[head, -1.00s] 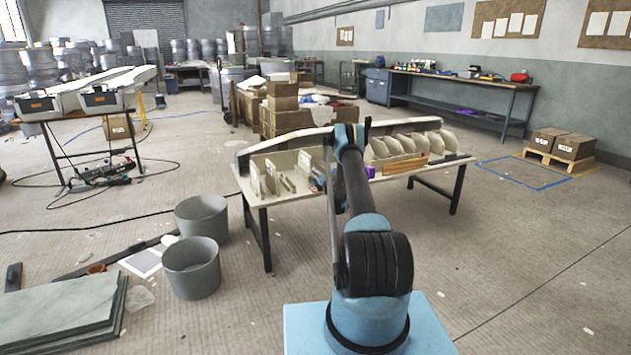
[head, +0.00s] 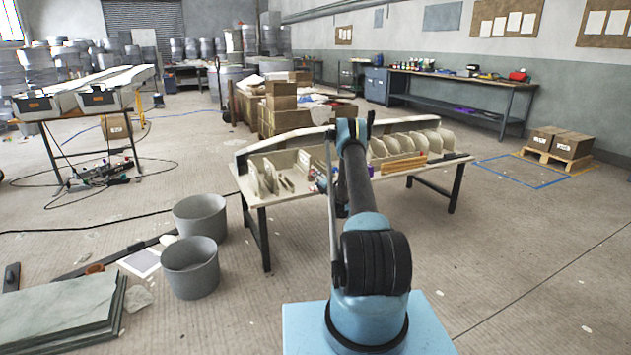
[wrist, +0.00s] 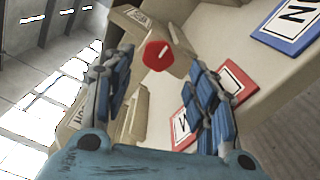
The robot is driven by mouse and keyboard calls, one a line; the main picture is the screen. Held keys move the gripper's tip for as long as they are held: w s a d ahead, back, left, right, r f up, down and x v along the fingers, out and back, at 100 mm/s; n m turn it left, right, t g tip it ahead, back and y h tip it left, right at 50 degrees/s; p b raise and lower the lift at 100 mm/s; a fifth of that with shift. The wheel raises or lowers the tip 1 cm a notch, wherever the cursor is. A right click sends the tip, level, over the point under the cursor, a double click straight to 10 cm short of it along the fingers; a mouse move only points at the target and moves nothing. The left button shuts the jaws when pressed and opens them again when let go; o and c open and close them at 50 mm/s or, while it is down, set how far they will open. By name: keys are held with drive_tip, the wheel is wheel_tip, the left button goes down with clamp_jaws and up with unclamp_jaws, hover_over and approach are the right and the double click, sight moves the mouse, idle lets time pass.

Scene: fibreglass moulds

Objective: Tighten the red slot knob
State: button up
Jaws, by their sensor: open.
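The red slot knob (wrist: 157,55) shows in the wrist view as a small red disc with a dark slot line. It sits on a beige part just beyond my fingertips, roughly between them in the picture. My gripper (wrist: 160,75) is open, with one blue-and-grey finger on each side and nothing between them. I cannot tell the exact gap from the fingertips to the knob. In the head view my arm reaches over the beige mould table (head: 258,195) and hides the knob and my gripper.
In the wrist view a red-framed card (wrist: 187,118) and a blue-framed card (wrist: 288,22) with letters lie on the beige surface at the right. In the head view, two grey buckets (head: 190,268) stand left of the table.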

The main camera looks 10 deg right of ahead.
drive_tip(key=v, duration=0.7)
drive_tip(key=shift+s+d, duration=0.25)
